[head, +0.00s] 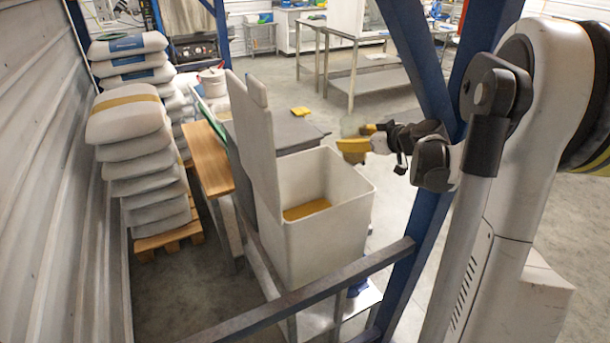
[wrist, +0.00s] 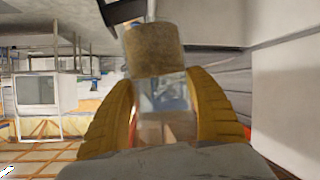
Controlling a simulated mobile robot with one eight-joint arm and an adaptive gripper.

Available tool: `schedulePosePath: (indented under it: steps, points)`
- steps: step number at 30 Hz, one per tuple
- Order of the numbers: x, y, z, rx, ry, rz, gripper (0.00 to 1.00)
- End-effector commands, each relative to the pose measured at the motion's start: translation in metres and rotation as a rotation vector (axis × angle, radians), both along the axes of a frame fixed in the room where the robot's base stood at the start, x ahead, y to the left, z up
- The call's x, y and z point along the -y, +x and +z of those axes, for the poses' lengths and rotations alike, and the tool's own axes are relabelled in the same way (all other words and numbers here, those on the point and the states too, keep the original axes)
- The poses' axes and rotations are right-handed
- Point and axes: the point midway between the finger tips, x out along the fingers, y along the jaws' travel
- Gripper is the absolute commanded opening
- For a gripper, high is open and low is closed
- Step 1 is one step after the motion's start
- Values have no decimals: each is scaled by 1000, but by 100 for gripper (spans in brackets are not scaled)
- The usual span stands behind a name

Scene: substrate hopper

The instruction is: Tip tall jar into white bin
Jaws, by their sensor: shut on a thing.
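The white bin (head: 338,234) is an open square box with its lid (head: 255,140) standing up on the left side. A layer of yellow-brown material (head: 307,209) lies inside it. My gripper (head: 357,143), with yellow fingers, is above and beyond the bin's far right rim. In the wrist view its curved fingers (wrist: 160,92) are shut on the tall jar (wrist: 160,95), one on each side. The jar is clear near the fingers, with tan contents (wrist: 153,50) toward its far end. In the head view the jar is faint and small, so its tilt is unclear.
A blue post and grey rail (head: 300,307) stand in front of the bin. Sacks (head: 133,150) are stacked on a pallet at the left. A wooden-topped bench (head: 208,158) and a grey table (head: 275,130) adjoin the bin. Open floor lies behind.

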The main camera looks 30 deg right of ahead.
Motion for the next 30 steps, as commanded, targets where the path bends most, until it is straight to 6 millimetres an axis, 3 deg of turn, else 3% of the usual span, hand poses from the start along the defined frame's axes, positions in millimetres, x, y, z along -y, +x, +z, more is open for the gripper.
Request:
schedulePosePath:
  steps: [1,4,9,12,17,24,30]
  points:
    - [2,0,11,-2,-76,2,23]
    - [13,0,18,-11,-373,4,23]
    - [21,0,-4,-24,-901,5,23]
    - [21,0,-14,-30,-1095,5,24]
    - [17,0,-27,-37,-1320,4,24]
    - [9,0,-21,-43,-1569,2,23]
    - [5,0,-14,-49,-1684,1,23]
